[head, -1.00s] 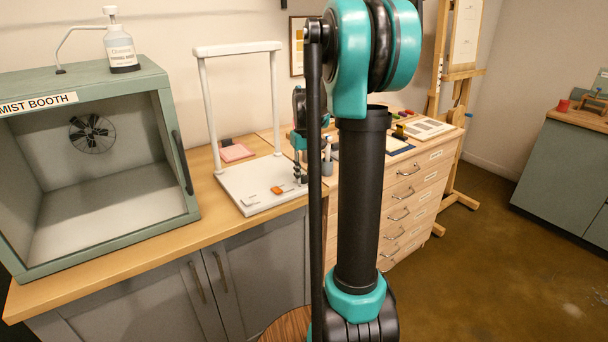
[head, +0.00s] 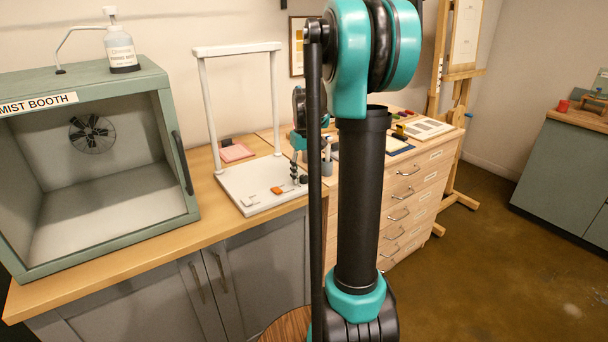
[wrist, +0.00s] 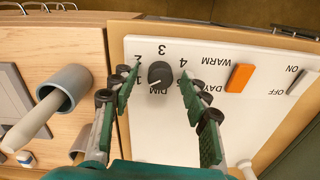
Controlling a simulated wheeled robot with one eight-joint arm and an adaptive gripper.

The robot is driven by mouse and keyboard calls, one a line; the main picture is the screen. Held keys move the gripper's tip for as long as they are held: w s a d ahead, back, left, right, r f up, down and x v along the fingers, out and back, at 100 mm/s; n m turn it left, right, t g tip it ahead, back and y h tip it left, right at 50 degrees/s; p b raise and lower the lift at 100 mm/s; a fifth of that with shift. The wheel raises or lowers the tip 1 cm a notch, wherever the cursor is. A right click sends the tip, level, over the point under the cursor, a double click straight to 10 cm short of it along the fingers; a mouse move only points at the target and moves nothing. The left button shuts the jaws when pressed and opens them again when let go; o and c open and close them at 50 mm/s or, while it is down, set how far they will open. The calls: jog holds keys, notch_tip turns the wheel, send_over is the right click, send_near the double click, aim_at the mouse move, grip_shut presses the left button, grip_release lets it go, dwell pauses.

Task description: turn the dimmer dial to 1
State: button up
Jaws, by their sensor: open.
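The dimmer dial (wrist: 161,76) is a black knob on a white panel (wrist: 225,125), marked DIM, with the numbers 1 to 4 readable around it. The print appears upside down in the wrist view. I cannot tell for sure which number the dial points at. My gripper (wrist: 158,82) is open, with one green-padded finger on each side of the dial. The fingers look apart from the knob; their height over it is unclear. In the head view my gripper (head: 298,174) is small, over the right part of the panel by the dial (head: 303,180).
An orange WARM/DAY switch (wrist: 239,77) and a white ON/OFF switch (wrist: 303,82) sit on the same panel. A grey cup (wrist: 64,88) stands beside the panel. A white frame (head: 205,110) rises from the panel. The mist booth (head: 130,215) stands at the left.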

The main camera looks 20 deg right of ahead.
aim_at(305, 176)
jog(key=shift+r, duration=0.1)
notch_tip(305, 176, up, 12)
dwell(0.5)
jog(key=shift+d, duration=0.1)
jog(key=s+a+f, duration=0.1)
jog(key=s+f, duration=0.2)
jog(key=f, duration=0.1)
jog(key=s+a+f+t, duration=0.1)
jog(key=s+f, duration=0.3)
jog(key=s+a+f+m+t, duration=0.1)
jog(key=s+a+f, duration=0.1)
jog(key=s+f, duration=0.2)
jog(key=shift+s+a, duration=0.1)
jog(key=s+f, duration=0.3)
jog(key=s, duration=0.1)
jog(key=s+a+f+t, duration=0.1)
jog(key=s+f, duration=0.3)
jog(key=s+a+f+m+t, duration=0.1)
jog(key=s+f, duration=0.3)
jog(key=s, duration=0.1)
jog(key=shift+a, duration=0.25)
jog(key=shift+c, duration=0.4)
